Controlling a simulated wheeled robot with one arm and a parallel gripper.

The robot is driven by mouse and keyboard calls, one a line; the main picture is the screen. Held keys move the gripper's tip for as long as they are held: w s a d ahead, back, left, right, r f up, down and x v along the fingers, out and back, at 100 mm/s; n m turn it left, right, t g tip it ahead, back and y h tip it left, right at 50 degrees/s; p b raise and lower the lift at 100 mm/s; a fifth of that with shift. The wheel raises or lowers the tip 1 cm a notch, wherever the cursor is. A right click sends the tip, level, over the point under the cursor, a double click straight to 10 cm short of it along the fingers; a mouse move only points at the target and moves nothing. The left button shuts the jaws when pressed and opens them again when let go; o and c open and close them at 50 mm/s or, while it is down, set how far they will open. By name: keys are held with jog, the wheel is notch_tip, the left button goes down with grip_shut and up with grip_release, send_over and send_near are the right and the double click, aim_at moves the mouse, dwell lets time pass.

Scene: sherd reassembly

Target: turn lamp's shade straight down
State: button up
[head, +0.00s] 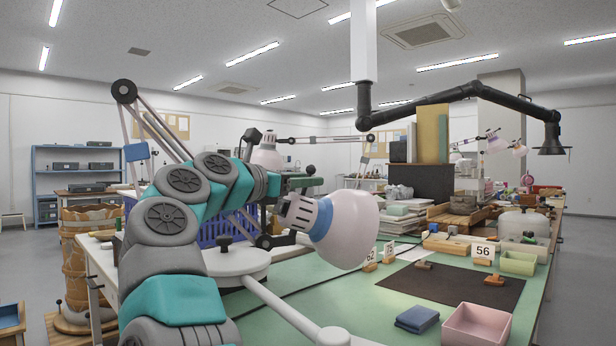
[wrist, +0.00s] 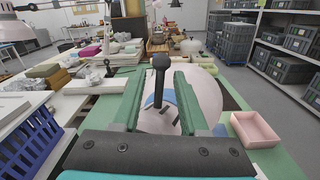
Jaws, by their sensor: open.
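The lamp's shade (head: 350,232), pale pinkish white with a blue band and grey neck, hangs tilted in the middle of the head view, its opening facing down and to the right. In the wrist view the shade (wrist: 206,95) lies just beyond and below my gripper (wrist: 160,75). A black knobbed handle (wrist: 161,64) stands up between the two green fingers, with gaps on both sides. My gripper is open around it, not clamped. In the head view my gripper (head: 305,182) is just above the shade's neck, partly hidden by my arm.
A green-topped table lies below, with a dark mat (head: 450,287), a pink tray (head: 475,328), a folded blue cloth (head: 417,319) and number cards (head: 483,251). A blue crate (wrist: 28,140) is at left in the wrist view. A black extraction arm (head: 455,97) hangs above right.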

jog(key=shift+w+d, duration=0.4)
jog(key=shift+w, duration=0.05)
grip_shut()
dwell(1.1)
